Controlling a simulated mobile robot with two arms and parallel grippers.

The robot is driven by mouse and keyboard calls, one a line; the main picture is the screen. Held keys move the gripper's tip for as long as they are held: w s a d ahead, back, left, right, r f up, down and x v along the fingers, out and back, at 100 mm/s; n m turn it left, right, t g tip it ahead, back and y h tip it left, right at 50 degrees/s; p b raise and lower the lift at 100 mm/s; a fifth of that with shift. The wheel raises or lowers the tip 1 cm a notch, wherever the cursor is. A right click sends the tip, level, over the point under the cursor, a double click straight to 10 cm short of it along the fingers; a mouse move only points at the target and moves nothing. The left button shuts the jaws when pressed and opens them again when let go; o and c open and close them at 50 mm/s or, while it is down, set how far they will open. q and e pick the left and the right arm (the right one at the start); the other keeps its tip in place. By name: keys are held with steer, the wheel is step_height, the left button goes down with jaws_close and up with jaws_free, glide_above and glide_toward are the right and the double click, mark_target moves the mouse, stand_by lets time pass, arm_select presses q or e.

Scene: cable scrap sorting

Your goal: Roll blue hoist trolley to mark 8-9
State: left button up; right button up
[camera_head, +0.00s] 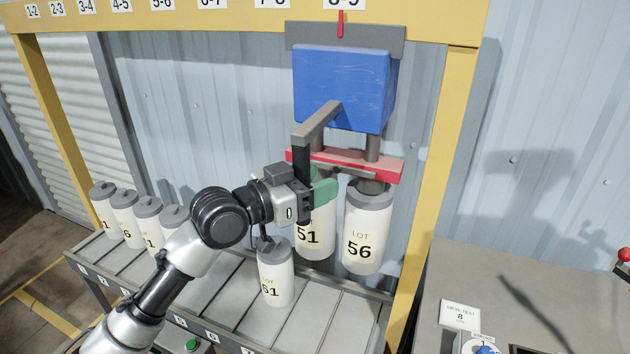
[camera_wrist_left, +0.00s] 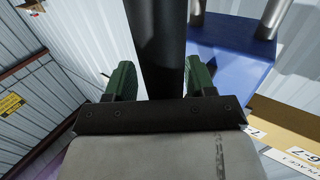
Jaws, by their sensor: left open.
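The blue hoist trolley (camera_head: 335,85) hangs from the yellow beam (camera_head: 232,22). Its red pointer (camera_head: 341,24) stands under the 8-9 label (camera_head: 344,3). A grey arm with a black upright handle (camera_head: 303,160) comes down from its front. My left gripper (camera_head: 310,190) is at the lower part of this handle. In the left wrist view, the handle (camera_wrist_left: 165,45) stands between the green fingers of my open gripper (camera_wrist_left: 160,80), with gaps on both sides. The blue trolley also shows in that view (camera_wrist_left: 235,45).
A red crossbar (camera_head: 375,168) under the trolley carries two cylinders, LOT 51 (camera_head: 316,238) and LOT 56 (camera_head: 362,240). Another cylinder (camera_head: 275,275) stands on the slotted rack behind my arm. Several more stand at left. A grey bench (camera_head: 570,300) is at right.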

arm_select(q)
steer(key=b+v, duration=0.4)
steer(key=v, duration=0.7)
steer(key=shift+d, duration=0.1)
